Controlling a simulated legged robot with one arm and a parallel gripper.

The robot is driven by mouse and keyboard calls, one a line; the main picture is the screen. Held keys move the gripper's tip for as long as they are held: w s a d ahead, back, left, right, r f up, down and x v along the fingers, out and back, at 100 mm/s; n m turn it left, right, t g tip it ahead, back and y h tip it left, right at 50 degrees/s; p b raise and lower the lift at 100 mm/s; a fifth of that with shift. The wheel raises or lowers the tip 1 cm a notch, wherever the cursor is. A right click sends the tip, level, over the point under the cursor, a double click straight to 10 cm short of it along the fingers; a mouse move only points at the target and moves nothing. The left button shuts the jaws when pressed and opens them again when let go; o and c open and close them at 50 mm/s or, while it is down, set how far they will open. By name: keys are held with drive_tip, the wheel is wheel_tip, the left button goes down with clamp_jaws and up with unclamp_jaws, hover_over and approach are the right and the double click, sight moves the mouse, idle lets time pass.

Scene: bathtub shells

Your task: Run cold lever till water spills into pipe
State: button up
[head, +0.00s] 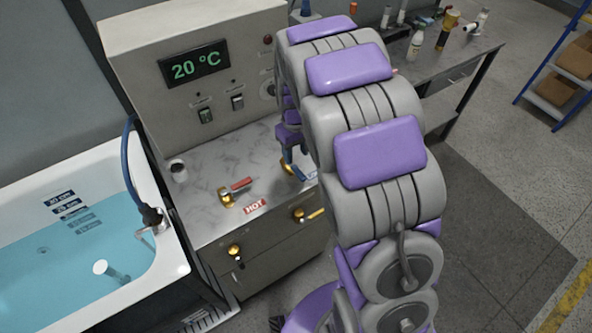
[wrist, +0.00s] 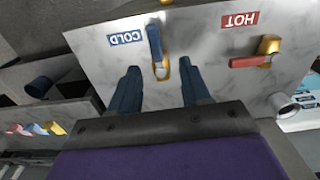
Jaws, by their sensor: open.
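The cold lever (wrist: 155,43) is a blue handle on a brass valve, beside the blue COLD label (wrist: 126,38) in the wrist view. My gripper (wrist: 160,82) is open, with its two blue fingers apart and the cold lever between and just beyond their tips. I cannot tell if they touch it. In the head view my arm partly covers the cold valve (head: 286,168). The bathtub (head: 172,262) at left holds blue water (head: 60,270), with a white upright pipe (head: 112,270) standing in it. The water lies below the pipe's top.
The red hot lever (head: 241,184) sits left of the cold valve, by the HOT label (head: 255,206). A panel (head: 195,65) behind reads 20 °C. Two brass valves with yellow handles, one of them here (head: 300,214), stick out from the cabinet front. A bench (head: 455,62) with bottles stands at the back right.

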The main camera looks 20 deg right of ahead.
hover_over(299, 172)
drive_tip(key=f, duration=0.5)
drive_tip(key=shift+s+d+f+b, duration=0.1)
drive_tip(key=shift+d+f+b, duration=0.05)
drive_tip(key=shift+d+b, duration=0.25)
drive_tip(key=f, duration=0.3)
drive_tip(key=shift+a, duration=0.35)
drive_tip(key=shift+a+f, duration=0.25)
drive_tip(key=shift+a, duration=0.25)
drive_tip(key=shift+d, duration=0.7)
drive_tip(key=c, duration=0.3)
drive_tip(key=shift+a, duration=0.1)
drive_tip(key=c, duration=0.3)
drive_tip(key=shift+a, duration=0.25)
clamp_jaws()
drive_tip(key=shift+d+r, duration=0.1)
